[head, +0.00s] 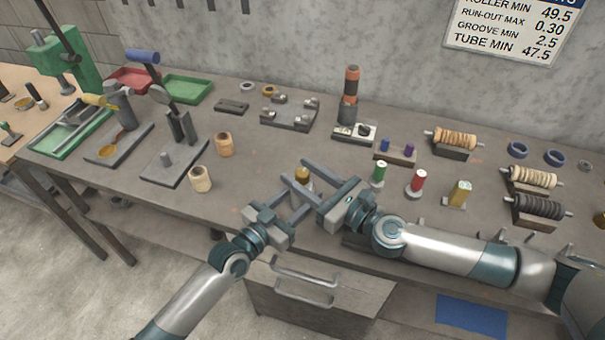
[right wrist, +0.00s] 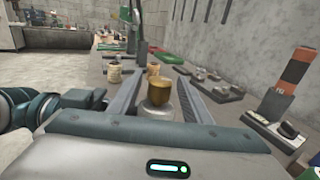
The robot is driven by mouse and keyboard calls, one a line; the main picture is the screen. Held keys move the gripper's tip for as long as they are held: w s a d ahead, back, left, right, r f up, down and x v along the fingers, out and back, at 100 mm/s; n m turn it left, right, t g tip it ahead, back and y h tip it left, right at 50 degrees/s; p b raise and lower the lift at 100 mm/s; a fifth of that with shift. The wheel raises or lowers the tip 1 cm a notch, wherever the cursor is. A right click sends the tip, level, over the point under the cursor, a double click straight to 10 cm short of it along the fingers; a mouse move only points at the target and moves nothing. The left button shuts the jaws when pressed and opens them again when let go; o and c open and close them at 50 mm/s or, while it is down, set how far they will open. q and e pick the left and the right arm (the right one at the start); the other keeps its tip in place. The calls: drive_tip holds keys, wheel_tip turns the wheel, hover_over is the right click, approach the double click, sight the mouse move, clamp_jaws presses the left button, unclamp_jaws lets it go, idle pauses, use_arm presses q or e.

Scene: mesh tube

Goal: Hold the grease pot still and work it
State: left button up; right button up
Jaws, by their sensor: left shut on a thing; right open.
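The grease pot is a small brass-coloured pot (head: 302,174) near the front middle of the bench in the head view. It also shows in the right wrist view (right wrist: 160,92), upright between the right fingers. My left gripper (head: 298,192) reaches in from the front and is shut on the pot; its fingers partly hide the pot's lower part. My right gripper (head: 296,175) comes from the right and is open. Its two fingers lie on either side of the pot, with visible gaps in the right wrist view (right wrist: 158,88).
Two tan rollers (head: 201,179) (head: 224,144) stand left of the pot. Green (head: 378,173), red (head: 418,182) and yellow (head: 459,194) small items stand to the right. An orange-and-black tool (head: 350,95) stands behind. Bare bench lies between the pot and the rear fixtures.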

drive_tip(key=c, duration=1)
drive_tip(key=shift+c, duration=0.2)
drive_tip(key=shift+a+m+t+h, duration=0.1)
drive_tip(key=shift+m+t+h, duration=0.2)
drive_tip(key=shift+t, duration=0.1)
drive_tip(key=m+t+h, duration=0.2)
drive_tip(key=m+h, duration=0.1)
drive_tip(key=shift+s+a+t+h, duration=0.1)
drive_tip(key=shift+t+h, duration=0.3)
drive_tip(key=shift+r+m+t+h, duration=0.1)
drive_tip(key=shift+m+t+h, duration=0.4)
drive_tip(key=shift+m+h, duration=0.75)
drive_tip(key=shift+m+t+h, duration=0.5)
drive_tip(key=shift+m+h, duration=0.25)
drive_tip(key=shift+h, duration=1)
drive_tip(key=shift+d+h, duration=0.2)
drive_tip(key=shift+h, duration=0.1)
drive_tip(key=o, duration=1)
